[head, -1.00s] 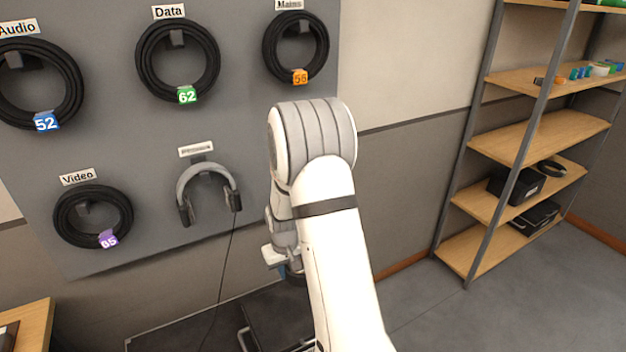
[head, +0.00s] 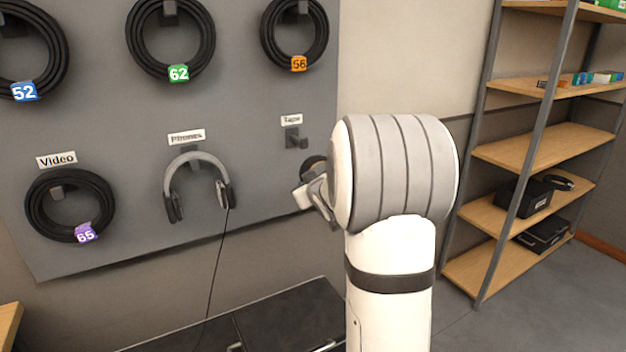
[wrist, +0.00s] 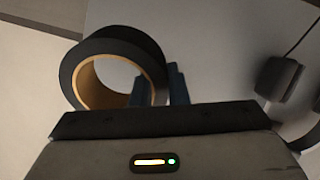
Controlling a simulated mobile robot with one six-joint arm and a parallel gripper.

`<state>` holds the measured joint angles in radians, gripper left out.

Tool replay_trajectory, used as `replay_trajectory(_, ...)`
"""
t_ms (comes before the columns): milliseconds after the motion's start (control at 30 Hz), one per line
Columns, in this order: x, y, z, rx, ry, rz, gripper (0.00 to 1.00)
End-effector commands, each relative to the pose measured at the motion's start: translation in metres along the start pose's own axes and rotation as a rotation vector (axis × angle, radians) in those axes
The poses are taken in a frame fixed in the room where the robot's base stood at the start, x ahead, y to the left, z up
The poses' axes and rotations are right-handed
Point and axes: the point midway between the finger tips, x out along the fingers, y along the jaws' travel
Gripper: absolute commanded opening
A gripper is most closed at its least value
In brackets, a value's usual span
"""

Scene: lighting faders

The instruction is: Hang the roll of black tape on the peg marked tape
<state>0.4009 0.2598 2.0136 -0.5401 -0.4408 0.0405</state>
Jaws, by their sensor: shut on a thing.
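The roll of black tape (wrist: 135,40) shows in the wrist view, with a tan inner core and an open centre. My gripper (wrist: 160,88) is shut on one side of the roll; its blue fingers pinch the ring's wall. In the head view a small part of the roll (head: 313,163) shows beside my wrist, and my arm hides the rest. The peg marked Tape (head: 296,139) is a dark hook on the grey board, just under its label (head: 291,119). It is bare. The roll is below and slightly right of the peg in the head view, apart from it.
Headphones (head: 198,185) hang left of the tape peg, their cable trailing down. Coiled cables with numbered tags, such as the orange-tagged coil (head: 295,35), hang above and at far left. A dark case (head: 290,315) stands below the board. A shelf unit (head: 540,145) stands at right.

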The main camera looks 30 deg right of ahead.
Motion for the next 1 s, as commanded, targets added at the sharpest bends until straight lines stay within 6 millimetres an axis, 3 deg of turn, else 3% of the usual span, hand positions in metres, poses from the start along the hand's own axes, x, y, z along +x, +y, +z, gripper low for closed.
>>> replay_trajectory(200,-0.026,0.015,-0.032,-0.029,0.279,-0.035,0.00)
replay_trajectory(400,-0.039,0.017,-0.049,-0.033,0.362,-0.068,0.00)
replay_trajectory(1000,0.000,0.012,-0.064,-0.033,0.364,-0.070,0.00)
